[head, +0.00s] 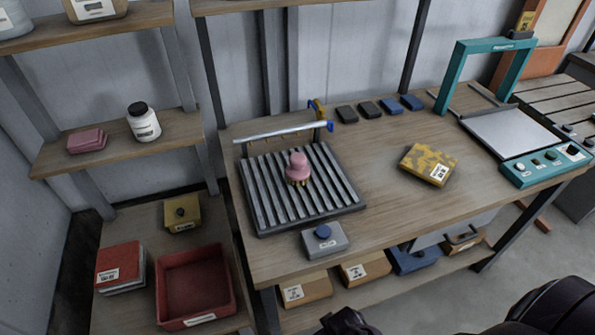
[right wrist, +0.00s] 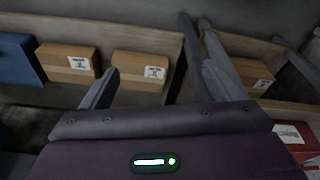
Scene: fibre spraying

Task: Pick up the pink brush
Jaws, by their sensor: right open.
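The pink brush (head: 298,168) stands upright on the slatted metal grate (head: 262,222) on the workbench, pink knob up and tan bristles down on the slats. My right gripper (right wrist: 160,68) shows in the right wrist view with its fingers apart and nothing between them. It faces the cardboard boxes of the lower shelf, and the brush is not in that view. Dark parts of my own body show at the bottom right of the head view. My left gripper is not in view.
A grey box with a blue knob (head: 325,240) sits in front of the grate. A yellow patterned block (head: 429,165) and a teal-framed machine (head: 545,160) are to the right. Cardboard boxes (right wrist: 140,67) line the lower shelf.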

